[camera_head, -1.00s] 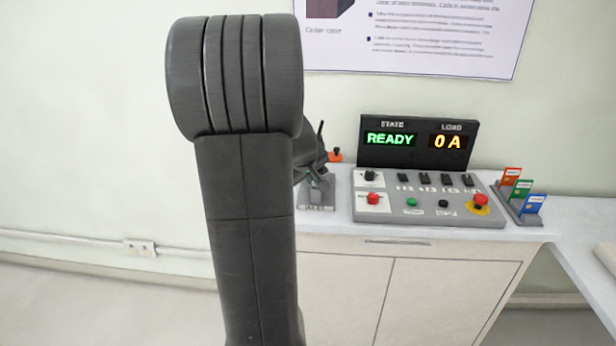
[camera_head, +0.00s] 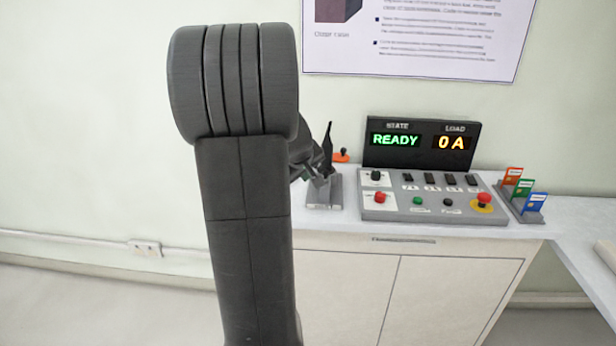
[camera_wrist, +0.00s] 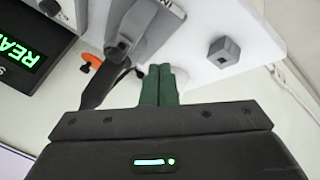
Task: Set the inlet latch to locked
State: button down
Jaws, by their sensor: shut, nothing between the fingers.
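A grey base plate (camera_head: 322,195) with an upright dark lever (camera_head: 328,140) stands on the counter, left of the control panel; it appears to be the inlet latch. In the wrist view the plate (camera_wrist: 165,25) lies at the top and the dark lever (camera_wrist: 105,80) slants down to the left. My gripper (camera_wrist: 165,70) is shut and empty, its green fingers together, just right of the lever. I cannot tell if they touch it. In the head view my arm hides part of the latch and most of the gripper. No lock marking is readable.
The control panel (camera_head: 435,207) with switches and buttons stands close on the right, below a display (camera_head: 420,142) reading READY and 0 A. An orange piece with a black knob (camera_head: 341,156) sits behind the latch. A grey block (camera_wrist: 224,51) lies on the counter. Coloured cards (camera_head: 524,190) stand far right.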

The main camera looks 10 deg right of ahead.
jog(key=v, duration=0.8)
jog(key=shift+s+d+r, duration=0.2)
jog(key=shift+d+r, duration=0.05)
jog(key=shift+r, duration=0.2)
jog(key=shift+f, duration=0.1)
